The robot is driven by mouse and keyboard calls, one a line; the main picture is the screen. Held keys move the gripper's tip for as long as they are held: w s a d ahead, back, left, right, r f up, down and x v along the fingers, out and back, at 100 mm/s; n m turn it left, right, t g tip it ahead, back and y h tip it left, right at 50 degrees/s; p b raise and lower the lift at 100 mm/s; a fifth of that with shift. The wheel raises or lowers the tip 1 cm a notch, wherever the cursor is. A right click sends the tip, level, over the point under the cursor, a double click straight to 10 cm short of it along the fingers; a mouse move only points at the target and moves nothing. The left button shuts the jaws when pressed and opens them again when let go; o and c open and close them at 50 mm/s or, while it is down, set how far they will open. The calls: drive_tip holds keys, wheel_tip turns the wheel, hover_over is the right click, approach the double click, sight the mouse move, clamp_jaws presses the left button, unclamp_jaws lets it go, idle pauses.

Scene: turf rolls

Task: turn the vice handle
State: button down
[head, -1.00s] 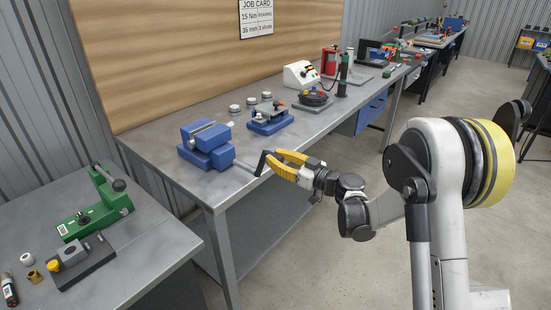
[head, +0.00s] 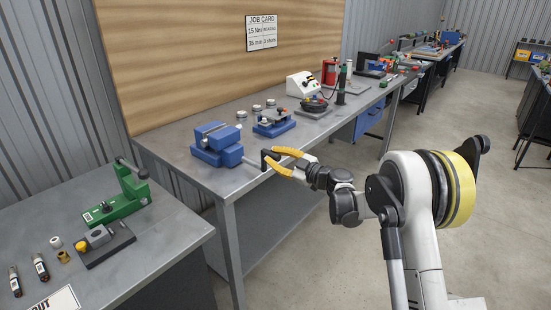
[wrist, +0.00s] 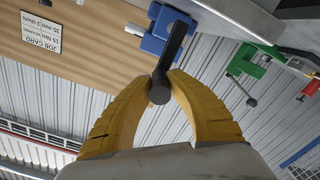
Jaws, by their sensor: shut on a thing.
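The blue vice (head: 217,145) sits at the front edge of the long grey bench, its screw pointing out past the edge. Its dark crank handle (head: 264,163) stands at the outer end of the screw. My gripper (head: 276,160) has its yellow fingers closed around the handle's grip, beyond the bench edge. In the wrist view, the round end of the dark handle (wrist: 160,94) lies between both yellow fingertips (wrist: 160,82). The crank runs up from there in front of the blue vice body (wrist: 152,43). The fingers partly hide the grip.
A blue fixture (head: 273,122) stands right of the vice, with several metal pucks behind. A green tool (head: 128,192) and a dark block fixture (head: 106,243) are on the nearer left bench (head: 180,235). The floor (head: 340,265) beside the bench is open.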

drive_tip(key=shift+s+a+n, duration=0.25)
drive_tip(key=shift+s+n, duration=0.05)
drive_tip(key=shift+n, duration=0.35)
drive_tip(key=shift+s+a+n, duration=0.25)
drive_tip(key=shift+n, duration=0.4)
drive_tip(key=shift+s, duration=0.1)
drive_tip(key=c, duration=1.2)
unclamp_jaws()
drive_tip(key=shift+a, duration=0.15)
drive_tip(key=shift+f, duration=0.1)
drive_tip(key=v, duration=1.2)
